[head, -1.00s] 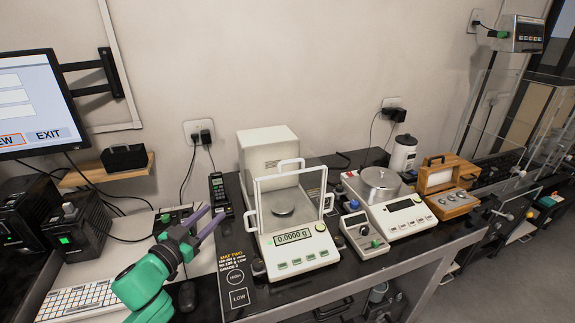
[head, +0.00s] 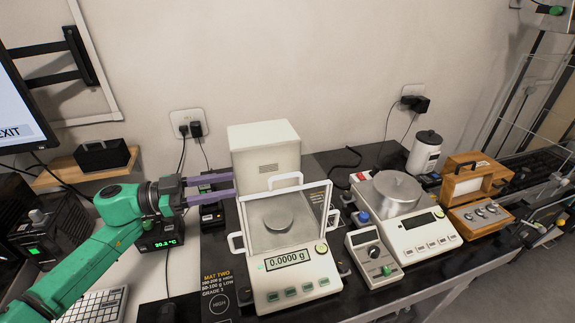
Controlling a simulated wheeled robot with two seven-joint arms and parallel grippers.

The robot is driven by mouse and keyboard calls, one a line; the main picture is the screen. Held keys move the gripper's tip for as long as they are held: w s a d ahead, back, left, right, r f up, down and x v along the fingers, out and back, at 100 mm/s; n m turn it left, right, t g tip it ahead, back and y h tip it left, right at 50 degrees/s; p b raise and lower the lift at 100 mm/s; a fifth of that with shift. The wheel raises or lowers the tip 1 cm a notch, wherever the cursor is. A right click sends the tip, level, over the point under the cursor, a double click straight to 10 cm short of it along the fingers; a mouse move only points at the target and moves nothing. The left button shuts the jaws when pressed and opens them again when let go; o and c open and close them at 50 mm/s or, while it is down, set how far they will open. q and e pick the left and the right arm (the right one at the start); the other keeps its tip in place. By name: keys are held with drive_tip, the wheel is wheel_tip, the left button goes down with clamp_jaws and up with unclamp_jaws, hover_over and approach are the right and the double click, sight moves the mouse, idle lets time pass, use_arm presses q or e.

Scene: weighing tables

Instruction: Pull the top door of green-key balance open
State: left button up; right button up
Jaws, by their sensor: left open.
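The green-key balance (head: 297,289) stands on the dark bench in the middle of the head view. Its display reads 0.0000 g above a row of green keys. A glass draft shield (head: 255,238) encloses a round pan (head: 278,222). White handles show at the shield's left side, right side and top; the top handle (head: 285,177) sits at the upper rear edge, before the white rear housing (head: 264,152). My left gripper (head: 233,185) is open and empty, left of the top handle, with its purple fingers pointing right. My right gripper is not in view.
A second balance (head: 420,244) with a lidded metal pot (head: 397,192) stands to the right, with a small control box (head: 372,256) between. A wooden weight box (head: 475,182) and white jar (head: 425,152) are farther right. A monitor and a black device are at left.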

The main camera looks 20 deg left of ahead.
sight(281, 178)
use_arm(q)
drive_tip(key=d, duration=0.1)
drive_tip(key=d+r+p, duration=0.1)
drive_tip(key=d, duration=0.1)
drive_tip(key=d+r+p, duration=0.1)
drive_tip(key=d, duration=0.1)
drive_tip(key=shift+d+r, duration=0.1)
drive_tip(key=shift+d, duration=0.15)
drive_tip(key=w+d, duration=0.1)
drive_tip(key=w, duration=0.1)
drive_tip(key=w+d+p, duration=0.1)
drive_tip(key=d, duration=0.1)
drive_tip(key=shift+w+d+f, duration=0.25)
drive_tip(key=shift+w+f, duration=0.1)
drive_tip(key=x, duration=0.1)
drive_tip(key=p+x, duration=0.1)
drive_tip(key=x, duration=0.1)
drive_tip(key=shift+a+f, duration=0.1)
drive_tip(key=shift+f, duration=0.15)
drive_tip(key=shift+s, duration=0.15)
drive_tip(key=shift+c, duration=1)
drive_tip(key=shift+f, duration=0.1)
clamp_jaws()
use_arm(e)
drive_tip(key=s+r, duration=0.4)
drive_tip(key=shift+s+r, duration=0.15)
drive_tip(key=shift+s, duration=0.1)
